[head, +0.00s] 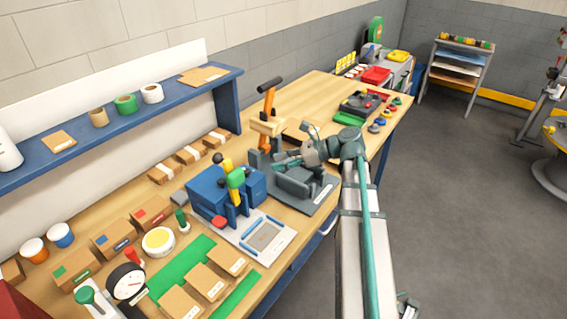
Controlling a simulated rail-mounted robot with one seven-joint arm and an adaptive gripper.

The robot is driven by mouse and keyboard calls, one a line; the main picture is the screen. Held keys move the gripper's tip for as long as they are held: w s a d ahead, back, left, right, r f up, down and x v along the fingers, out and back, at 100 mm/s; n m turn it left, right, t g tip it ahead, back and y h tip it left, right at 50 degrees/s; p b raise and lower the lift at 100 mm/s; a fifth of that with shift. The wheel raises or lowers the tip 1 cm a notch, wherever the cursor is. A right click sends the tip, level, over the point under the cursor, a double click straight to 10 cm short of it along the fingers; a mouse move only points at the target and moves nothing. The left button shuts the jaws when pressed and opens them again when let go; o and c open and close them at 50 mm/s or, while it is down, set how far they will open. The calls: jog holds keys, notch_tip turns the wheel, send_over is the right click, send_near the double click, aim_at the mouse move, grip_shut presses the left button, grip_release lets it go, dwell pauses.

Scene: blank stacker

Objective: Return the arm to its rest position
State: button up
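My arm reaches up from the lower right of the head view and bends left over the workbench (315,86). My gripper (281,160) is over the bench at the back edge of a dark grey block fixture (297,183). The gripper is small and dark against the fixture, so I cannot tell whether its fingers are open or shut, or whether they touch the fixture. I see nothing clearly held in it.
A blue machine (208,192) with a green-topped lever stands left of the fixture. An orange upright press (268,107) stands behind my gripper. Cardboard boxes (150,212) and a dial gauge (127,282) crowd the near bench. The grey floor (450,200) at right is largely clear.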

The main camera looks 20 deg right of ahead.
jog(key=shift+s+d+r, duration=0.2)
jog(key=shift+d, duration=0.15)
